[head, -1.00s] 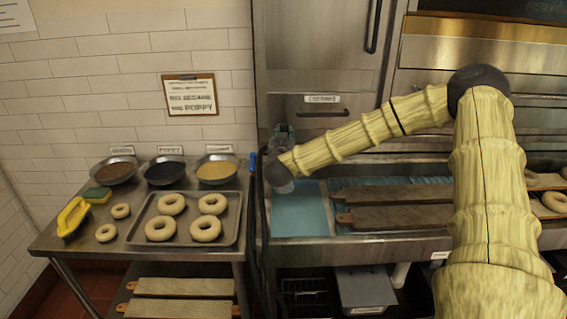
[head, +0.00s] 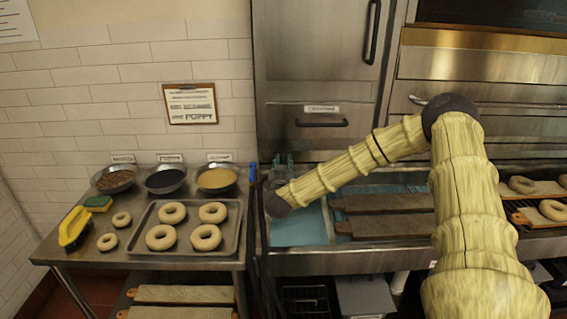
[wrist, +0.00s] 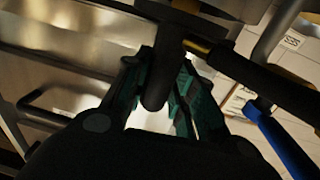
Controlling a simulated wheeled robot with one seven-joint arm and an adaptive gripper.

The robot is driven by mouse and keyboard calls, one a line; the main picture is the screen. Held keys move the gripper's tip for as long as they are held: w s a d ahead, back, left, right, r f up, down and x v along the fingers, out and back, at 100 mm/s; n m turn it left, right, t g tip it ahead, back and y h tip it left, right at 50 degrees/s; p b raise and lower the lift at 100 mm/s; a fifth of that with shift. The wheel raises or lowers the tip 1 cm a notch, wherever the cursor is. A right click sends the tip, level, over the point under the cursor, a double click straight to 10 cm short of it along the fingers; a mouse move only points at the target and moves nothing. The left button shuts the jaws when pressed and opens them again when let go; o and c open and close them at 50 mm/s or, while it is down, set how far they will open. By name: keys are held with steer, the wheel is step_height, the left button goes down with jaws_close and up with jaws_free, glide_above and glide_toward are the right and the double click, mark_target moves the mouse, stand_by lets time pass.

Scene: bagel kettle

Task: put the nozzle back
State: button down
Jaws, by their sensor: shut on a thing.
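My gripper (head: 283,161) is at the left end of the steel sink, in front of the tall steel cabinet. In the wrist view its green fingers (wrist: 165,78) are closed around a dark, rounded cylindrical part, which looks like the nozzle (wrist: 156,92). Dark bars and a thicker dark body lie just beyond it, and I cannot tell which of them belong to the nozzle. A black hose (head: 262,232) hangs between the table and the sink. In the head view the nozzle is hard to make out behind my wrist. I cannot see a clear holder for it.
A blue piece (wrist: 282,142) is close beside my gripper, at the right in the wrist view. A steel table (head: 95,262) at left carries a bagel tray (head: 237,228) and several bowls. Wooden boards (head: 385,227) lie over the sink, right of my gripper.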

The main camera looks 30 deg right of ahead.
steer(key=shift+f, duration=0.25)
steer(key=c, duration=1.2)
jaws_free()
steer(key=shift+o, duration=0.2)
steer(key=shift+f+b, duration=0.1)
steer(key=shift+b, duration=0.25)
steer(key=b+v, duration=0.3)
steer(key=v, duration=0.8)
steer(key=shift+r, duration=0.4)
steer(key=shift+w, duration=0.1)
